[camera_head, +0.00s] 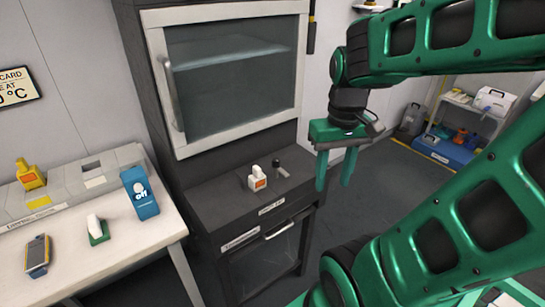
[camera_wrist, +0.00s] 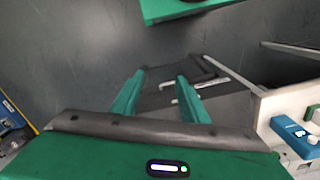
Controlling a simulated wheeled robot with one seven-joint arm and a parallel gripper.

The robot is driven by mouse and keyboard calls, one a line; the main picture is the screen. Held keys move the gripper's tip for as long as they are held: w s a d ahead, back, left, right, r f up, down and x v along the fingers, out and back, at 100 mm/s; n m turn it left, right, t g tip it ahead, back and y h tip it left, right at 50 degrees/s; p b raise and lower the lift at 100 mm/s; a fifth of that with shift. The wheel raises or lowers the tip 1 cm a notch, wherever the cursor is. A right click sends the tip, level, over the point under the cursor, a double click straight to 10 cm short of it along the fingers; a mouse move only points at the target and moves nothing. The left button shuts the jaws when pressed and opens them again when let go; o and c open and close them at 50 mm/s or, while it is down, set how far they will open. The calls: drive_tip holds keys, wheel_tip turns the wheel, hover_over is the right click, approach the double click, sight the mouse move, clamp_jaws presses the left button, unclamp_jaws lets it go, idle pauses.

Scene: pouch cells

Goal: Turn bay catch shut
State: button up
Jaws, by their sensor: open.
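My gripper (camera_head: 334,186) hangs fingers-down in the head view, right of the dark cabinet's ledge (camera_head: 215,193). Its two green fingers are apart with nothing between them; the wrist view shows the same open fingers (camera_wrist: 160,76). A small dark knob or lever (camera_head: 279,165) stands on the ledge; it may be the bay catch, but I cannot tell. Beneath the ledge is a glazed bay door (camera_head: 270,262) with a pale bar handle (camera_head: 276,232), seemingly closed. In the wrist view, a pale bar (camera_wrist: 196,86) shows beyond the fingertips. The gripper appears apart from the cabinet.
A glass-fronted hood (camera_head: 232,75) is above. Shelving stands at the back right.

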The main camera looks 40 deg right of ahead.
drive_tip(key=w+d+r+n, duration=0.2)
drive_tip(key=w+n, duration=0.4)
drive_tip(key=w, duration=0.6)
drive_tip(key=n, duration=0.8)
hover_over(275, 159)
wheel_tip(275, 159, down, 2)
wheel_tip(275, 159, down, 10)
drive_tip(key=shift+f, duration=0.1)
drive_tip(key=shift+c, duration=0.2)
drive_tip(key=shift+m, duration=0.3)
clamp_jaws()
